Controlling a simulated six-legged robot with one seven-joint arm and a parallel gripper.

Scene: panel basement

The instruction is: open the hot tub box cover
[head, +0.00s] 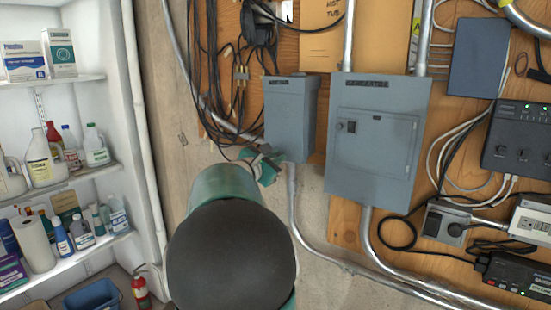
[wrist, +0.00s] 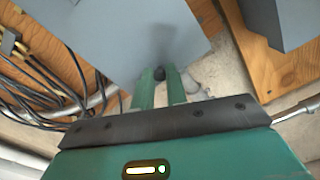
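My gripper (head: 268,160) is at the box's lower left edge in the head view, partly hidden by my own arm. In the wrist view the box's grey face (wrist: 125,35) fills the top, and my gripper (wrist: 160,75) has its two green fingers apart near its lower edge. A small dark round piece (wrist: 158,73) shows between the fingertips. I cannot tell whether they touch it.
A larger grey panel (head: 377,140) stands close on the right. Black cables (head: 205,80) hang to the left of the box. Metal conduit (head: 293,200) runs down from it. White shelves (head: 60,180) with bottles are at far left, with a red fire extinguisher (head: 141,288) below.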

